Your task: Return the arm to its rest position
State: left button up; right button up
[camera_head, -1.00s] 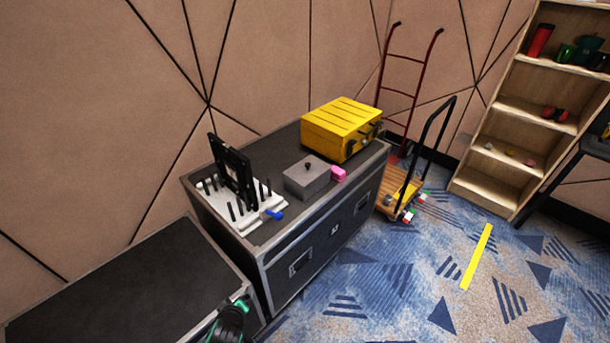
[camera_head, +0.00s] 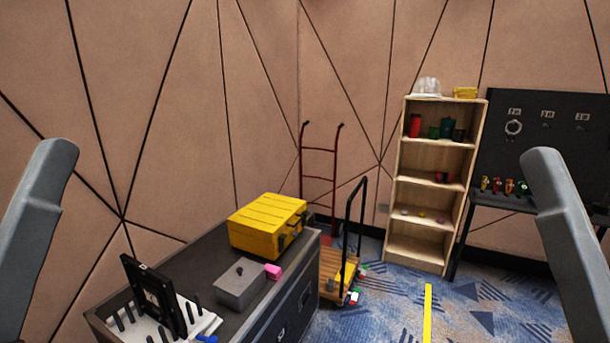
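Parts of my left arm (camera_head: 38,225) show as a grey link at the left edge of the head view. A matching grey link of my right arm (camera_head: 565,240) shows at the right edge.
A cart (camera_head: 338,270), red hand truck (camera_head: 319,178), shelf (camera_head: 427,203) and pegboard bench (camera_head: 545,140) stand beyond. Blue carpet (camera_head: 385,310) is open.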

pick_arm(q)
notch_tip(320, 180, up, 38)
jog(key=m+p, duration=0.2)
jog(key=p, duration=3.6)
jog(key=shift+s+d+m+h, duration=0.15)
jog(key=shift+s+m+h, duration=0.05)
jog(key=shift+m+h, duration=0.1)
